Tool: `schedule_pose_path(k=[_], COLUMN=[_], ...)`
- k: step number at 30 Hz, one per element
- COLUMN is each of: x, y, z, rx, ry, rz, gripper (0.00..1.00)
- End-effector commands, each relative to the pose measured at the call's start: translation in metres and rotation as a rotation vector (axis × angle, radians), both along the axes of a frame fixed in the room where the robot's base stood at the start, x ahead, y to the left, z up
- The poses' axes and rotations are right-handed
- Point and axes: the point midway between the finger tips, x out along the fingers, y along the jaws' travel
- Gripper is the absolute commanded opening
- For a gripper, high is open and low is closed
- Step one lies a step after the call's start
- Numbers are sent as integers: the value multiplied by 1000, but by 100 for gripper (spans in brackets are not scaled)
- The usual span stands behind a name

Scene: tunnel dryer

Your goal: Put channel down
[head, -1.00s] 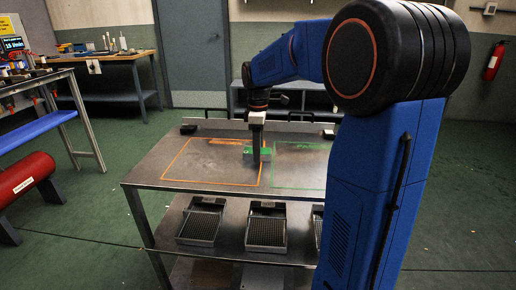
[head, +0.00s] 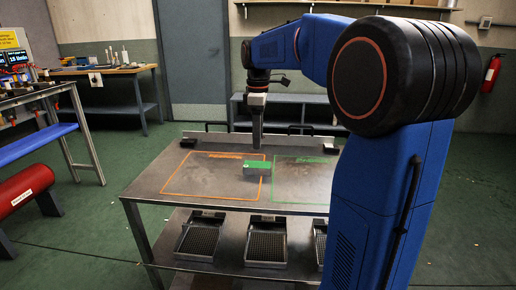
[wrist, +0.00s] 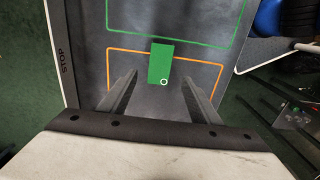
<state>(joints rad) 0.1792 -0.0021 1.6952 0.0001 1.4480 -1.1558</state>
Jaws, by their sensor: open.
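The channel (head: 257,169) is a small block with a green top and a grey side. It lies on the metal table top (head: 150,183) in the head view, at the right side of the orange outline and close to the green one. In the wrist view the channel (wrist: 160,64) shows its green face with a white ring near one end. My gripper (wrist: 152,95) is open and empty, its two fingers apart with the channel beyond the tips.
The orange outline (head: 163,192) fills the left of the table top and the green outline (head: 273,200) the right. Two small black blocks stand at the back corners. Trays (head: 199,238) sit on the lower shelf.

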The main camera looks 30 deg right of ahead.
Motion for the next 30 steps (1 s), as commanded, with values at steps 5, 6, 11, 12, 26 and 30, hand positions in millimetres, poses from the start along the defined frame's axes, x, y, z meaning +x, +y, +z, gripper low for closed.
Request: schedule_pose_path(k=[5,6,11,12,26,30], x=[0,0,-2,-4,-119,-159], y=[0,0,1,2,49,62], z=[15,17,19,19,-7,-25], rx=[0,0,-1,-1,8,28], ry=[0,0,-1,-4,-150,-201], rz=[0,0,-3,-9,-341,-464], gripper=[57,57,57,57,57,57])
